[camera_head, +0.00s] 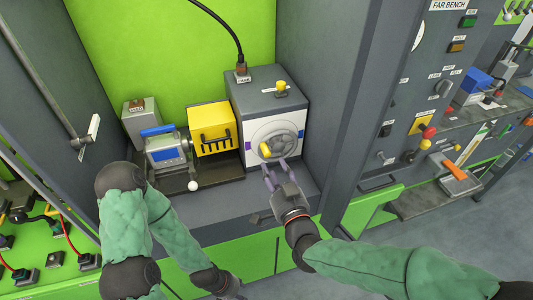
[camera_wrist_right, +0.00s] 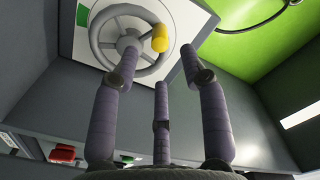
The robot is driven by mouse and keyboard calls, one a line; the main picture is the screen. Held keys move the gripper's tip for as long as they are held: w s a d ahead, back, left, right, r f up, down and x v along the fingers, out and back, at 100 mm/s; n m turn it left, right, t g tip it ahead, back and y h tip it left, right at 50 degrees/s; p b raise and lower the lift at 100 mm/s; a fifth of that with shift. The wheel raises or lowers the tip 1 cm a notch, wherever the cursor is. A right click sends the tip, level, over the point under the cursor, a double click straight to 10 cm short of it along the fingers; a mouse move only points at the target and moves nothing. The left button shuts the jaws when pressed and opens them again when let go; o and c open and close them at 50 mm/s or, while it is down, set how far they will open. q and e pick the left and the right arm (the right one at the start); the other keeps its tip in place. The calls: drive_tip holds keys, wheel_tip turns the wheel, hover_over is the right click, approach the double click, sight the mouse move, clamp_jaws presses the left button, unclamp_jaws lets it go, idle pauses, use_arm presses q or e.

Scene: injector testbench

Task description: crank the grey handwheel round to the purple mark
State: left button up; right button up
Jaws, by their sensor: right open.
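The grey handwheel (camera_head: 281,142) is on the white front panel of a dark grey box, with a yellow crank knob (camera_head: 265,150) at its lower left rim. The wheel (camera_wrist_right: 130,42) and knob (camera_wrist_right: 159,38) also show in the wrist view, beyond my fingers. My right gripper (camera_head: 276,167) is open and empty, just below and in front of the wheel; contact is not clear. My left gripper (camera_head: 219,283) is low in front of the bench, its fingers unclear.
Left of the wheel box are a yellow slotted box (camera_head: 212,128) and a grey device with a blue screen (camera_head: 167,154). A white ball-ended lever (camera_head: 193,185) stands in front. A tall grey cabinet wall (camera_head: 335,100) is at the right.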

sight(268, 155)
drive_tip(key=b+x, duration=0.1)
drive_tip(key=x, duration=0.6)
drive_tip(key=shift+w+f, duration=0.1)
drive_tip(key=shift+w, duration=0.15)
clamp_jaws()
